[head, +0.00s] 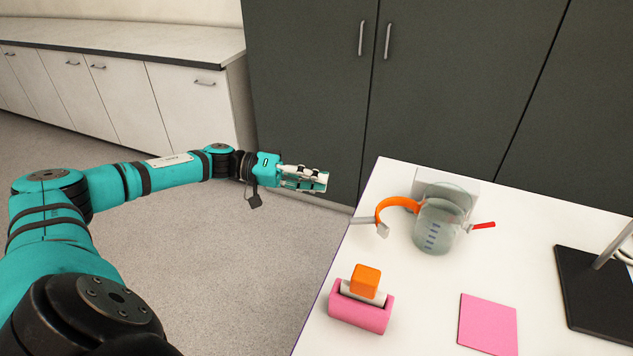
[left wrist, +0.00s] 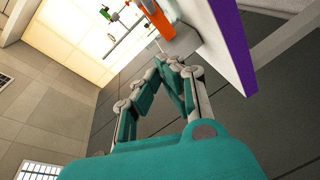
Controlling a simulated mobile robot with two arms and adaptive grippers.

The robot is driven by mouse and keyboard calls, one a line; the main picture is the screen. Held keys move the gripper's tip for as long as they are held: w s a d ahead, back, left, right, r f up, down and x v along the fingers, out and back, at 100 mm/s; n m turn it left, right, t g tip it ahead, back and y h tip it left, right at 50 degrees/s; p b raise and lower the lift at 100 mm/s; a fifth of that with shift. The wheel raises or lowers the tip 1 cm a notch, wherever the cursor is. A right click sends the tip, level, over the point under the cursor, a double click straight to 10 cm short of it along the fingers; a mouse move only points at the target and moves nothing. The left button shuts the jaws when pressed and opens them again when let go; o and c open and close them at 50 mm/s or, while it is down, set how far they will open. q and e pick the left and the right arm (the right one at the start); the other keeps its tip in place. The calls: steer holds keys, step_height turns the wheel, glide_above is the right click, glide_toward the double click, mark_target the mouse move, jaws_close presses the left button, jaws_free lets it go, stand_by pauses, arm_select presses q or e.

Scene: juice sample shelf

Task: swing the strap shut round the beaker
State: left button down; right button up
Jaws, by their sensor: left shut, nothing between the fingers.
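A clear glass beaker (head: 436,232) with blue marks stands upright on the white table, in front of a pale grey block (head: 466,188). An orange strap (head: 388,204) curves out from the beaker's left side and hangs open, with a grey tab (head: 383,229) at its free end. A red piece (head: 484,225) sticks out at the beaker's right. My left gripper (head: 326,182) is shut and empty, left of the strap and apart from it, beyond the table's left edge. The left wrist view shows its fingers closed together (left wrist: 172,64), with orange near them. My right gripper is out of view.
A pink holder (head: 358,316) with an orange block (head: 365,280) on it stands at the table's front left. A pink square (head: 488,323) lies flat nearby. A black stand base (head: 596,300) is at the right. Dark cabinets (head: 455,80) stand behind the table.

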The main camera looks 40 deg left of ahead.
arm_select(q)
steer(key=d, duration=0.2)
steer(key=d+f+p, duration=0.1)
steer(key=d, duration=0.2)
steer(key=d+f+p, duration=0.1)
steer(key=d, duration=0.2)
steer(key=shift+w+d+f, duration=0.1)
steer(key=shift+w+d, duration=0.1)
steer(key=shift+w, duration=0.05)
steer(key=shift+f, duration=0.1)
